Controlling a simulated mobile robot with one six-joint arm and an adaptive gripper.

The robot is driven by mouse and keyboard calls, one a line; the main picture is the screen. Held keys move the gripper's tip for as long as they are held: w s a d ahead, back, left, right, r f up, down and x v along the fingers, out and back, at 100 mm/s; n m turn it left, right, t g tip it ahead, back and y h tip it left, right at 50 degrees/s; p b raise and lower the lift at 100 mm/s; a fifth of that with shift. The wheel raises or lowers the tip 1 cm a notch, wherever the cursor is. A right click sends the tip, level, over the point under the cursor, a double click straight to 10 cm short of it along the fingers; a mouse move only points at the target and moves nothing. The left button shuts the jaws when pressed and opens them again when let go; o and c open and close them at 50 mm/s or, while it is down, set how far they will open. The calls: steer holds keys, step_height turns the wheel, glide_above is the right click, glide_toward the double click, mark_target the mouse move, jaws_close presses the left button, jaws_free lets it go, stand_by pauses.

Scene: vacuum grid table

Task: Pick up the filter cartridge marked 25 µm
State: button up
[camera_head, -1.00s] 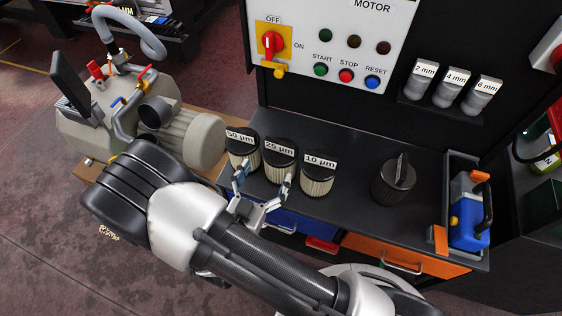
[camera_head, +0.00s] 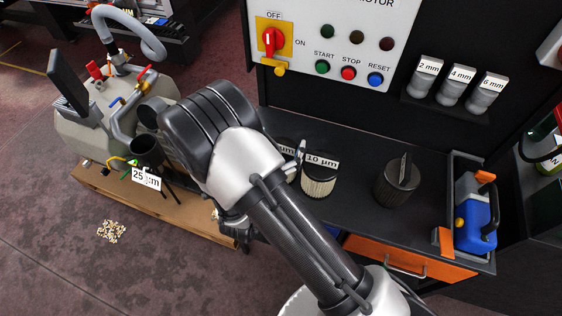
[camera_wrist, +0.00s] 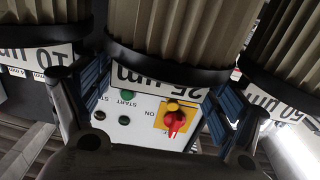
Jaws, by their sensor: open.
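The 25 µm filter cartridge (camera_wrist: 180,25) has pleated beige sides, a black rim and a white label, upside down in the wrist view. In the head view only part of its black top and label (camera_head: 286,149) shows beside my arm. My gripper (camera_wrist: 160,92) is open, with one blue-padded finger toward each side of this cartridge. I cannot tell whether the pads touch it. The 10 µm cartridge (camera_head: 320,180) stands to its right in the head view. The 50 µm cartridge (camera_wrist: 290,50) shows at right in the wrist view; my arm hides it in the head view.
A dark lidded canister (camera_head: 397,184) and a blue case (camera_head: 476,215) stand farther right on the black table (camera_head: 350,145). A control panel (camera_head: 335,45) rises behind. At left, a vacuum pump (camera_head: 75,130) carries a 25 µm tag (camera_head: 146,178).

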steer(key=c, duration=1.5)
